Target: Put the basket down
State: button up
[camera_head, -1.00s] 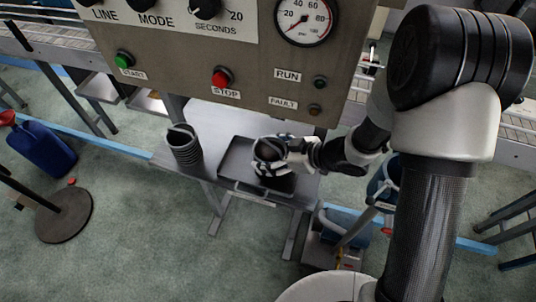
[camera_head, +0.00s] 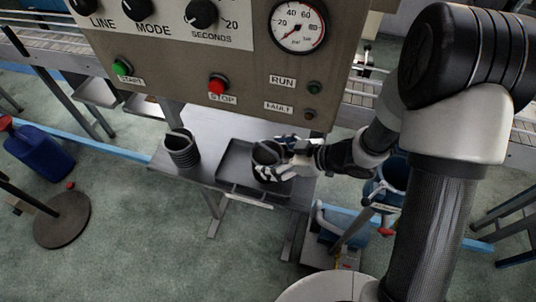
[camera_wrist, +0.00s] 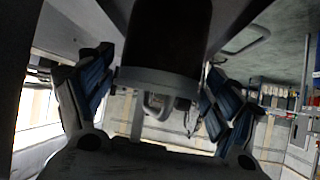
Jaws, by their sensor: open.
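A dark round vessel (camera_head: 266,152), which I take for the basket, is at the shallow dark tray (camera_head: 232,165) on the metal table in the head view. My gripper (camera_head: 275,168) is open, its white and dark fingers around the vessel's sides. In the wrist view the dark cylinder (camera_wrist: 165,35) fills the top middle, between the blue finger pads, with gaps visible at the sides. It looks upright. My gripper hides part of it in the head view, and I cannot see clearly whether its base touches the tray.
A dark ribbed cup (camera_head: 182,150) stands left of the tray on the table (camera_head: 207,130). A blue canister (camera_head: 40,152) and a round stand base (camera_head: 62,220) are on the floor at left.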

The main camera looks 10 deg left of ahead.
jog(key=p+v, duration=0.3)
jog(key=v, duration=0.6)
jog(key=shift+d+r, duration=0.15)
jog(key=shift+r, duration=0.05)
jog(key=shift+s, duration=0.1)
